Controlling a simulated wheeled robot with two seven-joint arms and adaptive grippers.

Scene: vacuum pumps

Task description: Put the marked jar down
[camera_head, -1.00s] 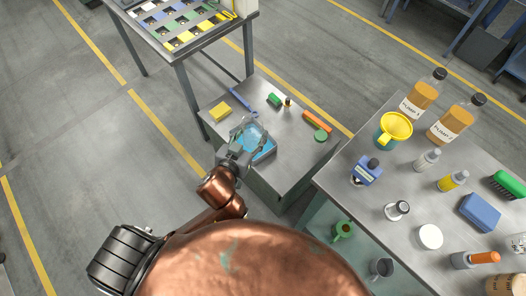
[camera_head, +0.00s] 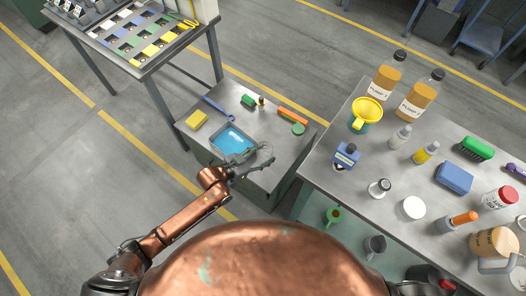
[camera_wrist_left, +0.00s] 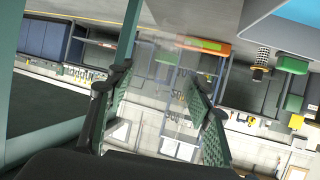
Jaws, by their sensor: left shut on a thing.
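My left gripper (camera_head: 258,161) is over the front right part of the small metal cart (camera_head: 214,116), beside the tray of blue liquid (camera_head: 231,141). In the left wrist view its two green-padded fingers (camera_wrist_left: 158,88) stand apart with a faint, see-through glass shape, the jar (camera_wrist_left: 172,62), between them. The gripper is shut on this clear jar. My right gripper is not in view.
The cart also holds a yellow sponge (camera_head: 197,119), a blue tool (camera_head: 217,108), a green block (camera_head: 248,100), an orange-handled tool (camera_head: 292,116) and a green round thing (camera_head: 298,129). A crowded workbench (camera_head: 329,165) stands close on the right.

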